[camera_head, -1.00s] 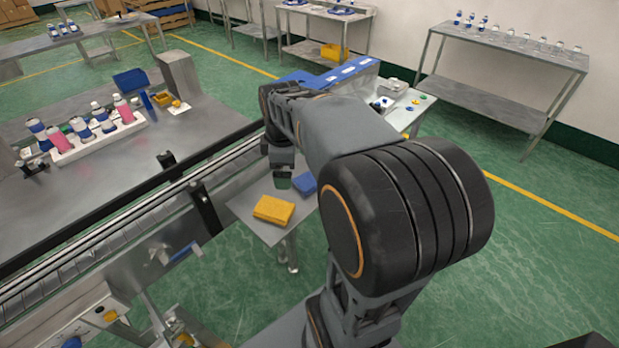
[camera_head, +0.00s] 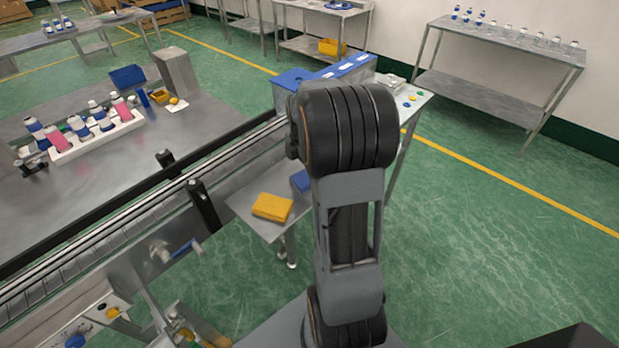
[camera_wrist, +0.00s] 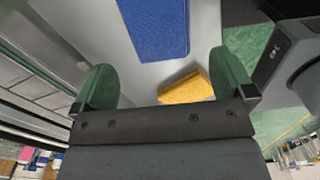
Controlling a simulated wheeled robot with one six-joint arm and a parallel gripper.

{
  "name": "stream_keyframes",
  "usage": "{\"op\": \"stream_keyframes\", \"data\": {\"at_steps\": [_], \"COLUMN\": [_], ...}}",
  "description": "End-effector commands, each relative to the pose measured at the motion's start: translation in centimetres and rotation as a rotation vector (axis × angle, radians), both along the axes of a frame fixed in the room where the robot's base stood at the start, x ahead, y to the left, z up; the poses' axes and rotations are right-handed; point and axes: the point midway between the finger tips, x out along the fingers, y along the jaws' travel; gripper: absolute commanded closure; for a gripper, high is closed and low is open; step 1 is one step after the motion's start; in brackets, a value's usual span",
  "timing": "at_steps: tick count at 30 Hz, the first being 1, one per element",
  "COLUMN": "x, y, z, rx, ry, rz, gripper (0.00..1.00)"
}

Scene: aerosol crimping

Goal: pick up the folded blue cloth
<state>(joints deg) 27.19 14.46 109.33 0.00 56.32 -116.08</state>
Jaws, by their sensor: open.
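The folded blue cloth (camera_head: 300,181) lies on a small metal table (camera_head: 240,203). In the head view my arm covers most of it. In the wrist view the blue cloth (camera_wrist: 157,24) is at the top, cut off by the picture's edge. The cloth is beyond the fingertips, sideways within the gap and apart from both. In the head view the gripper is hidden behind my arm.
A folded yellow cloth (camera_head: 272,207) lies on the same table; in the wrist view it (camera_wrist: 187,88) shows near the right finger. A conveyor (camera_head: 120,215) with a rail runs along the table's left. A blue box (camera_head: 352,68) stands behind my arm.

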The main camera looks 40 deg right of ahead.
Motion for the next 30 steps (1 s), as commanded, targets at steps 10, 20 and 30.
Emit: {"op": "stream_keyframes", "data": {"at_steps": [10, 20, 30], "x": [-0.1, -0.1, -0.1], "y": [0.1, 0.1, 0.1], "z": [-2.8, -5.7, -5.7], "rx": [0.001, -0.001, -0.001], "ry": [0.003, -0.001, -0.002], "rz": [0.000, 0.000, 0.000], "gripper": [0.00, 0.00, 0.12]}}
